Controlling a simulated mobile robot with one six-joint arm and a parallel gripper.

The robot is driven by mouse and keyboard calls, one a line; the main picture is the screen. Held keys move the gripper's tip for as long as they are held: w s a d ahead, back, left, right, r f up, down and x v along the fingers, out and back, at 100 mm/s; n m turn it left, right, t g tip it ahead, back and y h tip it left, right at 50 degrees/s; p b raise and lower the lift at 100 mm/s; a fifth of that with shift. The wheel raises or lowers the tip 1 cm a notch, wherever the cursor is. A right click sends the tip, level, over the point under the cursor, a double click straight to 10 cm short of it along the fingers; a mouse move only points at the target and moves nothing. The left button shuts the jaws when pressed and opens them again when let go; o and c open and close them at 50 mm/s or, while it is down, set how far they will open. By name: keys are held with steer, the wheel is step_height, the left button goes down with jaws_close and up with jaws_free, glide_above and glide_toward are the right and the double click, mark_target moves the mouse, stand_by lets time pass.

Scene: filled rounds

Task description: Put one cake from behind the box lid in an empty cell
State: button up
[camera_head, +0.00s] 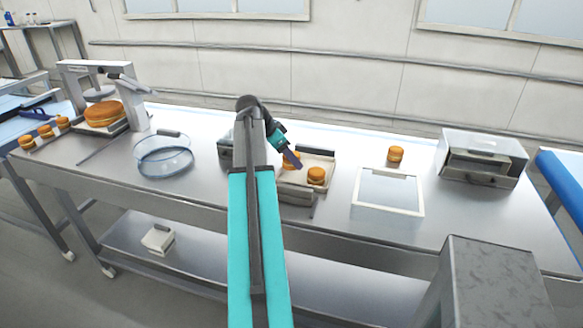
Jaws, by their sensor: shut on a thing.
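My gripper (292,161) is over a pale box (304,187) near the middle of the steel table. It is shut on a small orange-brown cake (287,166), mostly hidden by the jaws, at the box's left side. Another cake (316,175) sits in the box's front right part. The cell dividers are too small to make out. A pale framed panel (388,192), perhaps the box lid, lies right of the box. One cake (396,154) stands on the table behind this panel.
A grey metal machine (482,158) stands at the right. A round glass bowl (164,158) stands left of my arm. A press-like stand (138,110) with a large cake (103,114) and several small cakes (46,131) are at the far left. Table between box and panel is clear.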

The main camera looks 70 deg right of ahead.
mark_target(291, 168)
steer(key=shift+f, duration=0.45)
steer(key=shift+f, duration=0.15)
steer(key=shift+f+p, duration=0.6)
steer(key=shift+f, duration=1.15)
steer(key=shift+f, duration=0.15)
steer(key=o, duration=0.7)
steer(key=shift+o, duration=0.2)
steer(key=shift+r, duration=0.25)
steer(key=b+v, duration=0.3)
steer(key=v, duration=0.9)
